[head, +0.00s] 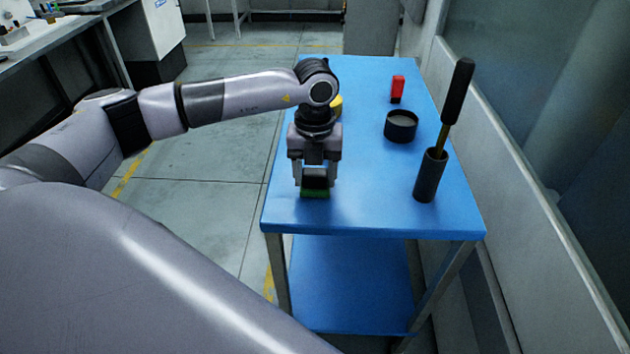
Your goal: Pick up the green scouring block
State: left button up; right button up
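The green scouring block (315,194) is at the near left part of the blue table, with its green lower part showing and a dark part above it. My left gripper (315,183) points down over it, with a finger on each side of the block. I cannot tell whether the fingers press on it or stand slightly apart. The gripper hides part of the block. My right gripper is not in view.
On the blue table (372,212) stand a dark holder (430,175) with a tall black-handled tool (457,92), a round black dish (401,126) and a red item (397,88). A yellow item (337,105) is partly hidden behind my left wrist. A wall runs along the right.

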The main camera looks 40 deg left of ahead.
aim_at(315, 171)
pick_arm(q)
jog(key=shift+r, duration=0.1)
notch_tip(315, 171, up, 20)
jog(key=shift+f, duration=0.1)
dwell(0.6)
jog(key=shift+o, duration=0.7)
